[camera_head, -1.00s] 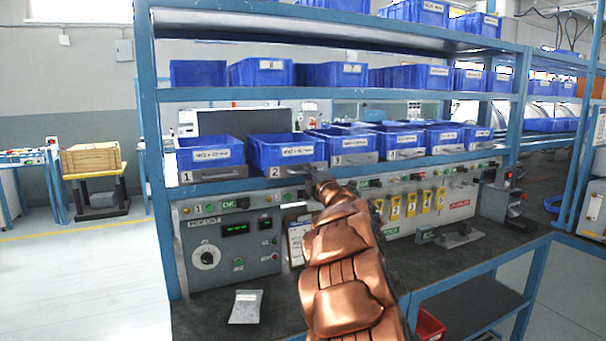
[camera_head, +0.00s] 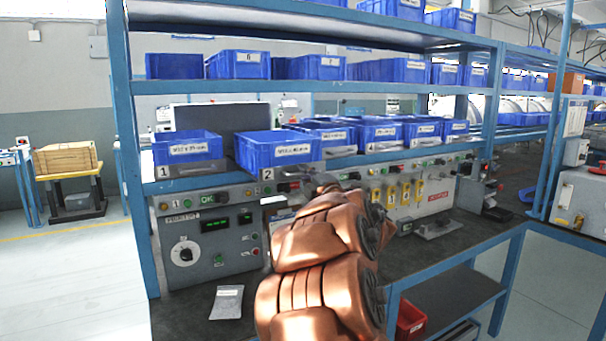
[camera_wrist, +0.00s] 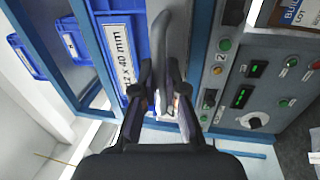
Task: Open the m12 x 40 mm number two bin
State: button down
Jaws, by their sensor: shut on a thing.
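The number two bin (camera_head: 275,147) is blue, with a white label and a grey front strip marked 2. It stands further forward on the shelf than its neighbours. The head view hides most of the grip behind my arm.
The number one bin (camera_head: 187,149) is to the left, and several more bins are to the right, including one close beside (camera_head: 335,136). A control panel (camera_head: 205,240) is below the shelf. A grey packet (camera_head: 227,302) lies on the bench.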

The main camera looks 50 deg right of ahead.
jog(key=c, duration=1.2)
grip_release()
jog(key=v, duration=1.2)
jog(key=shift+f, duration=0.1)
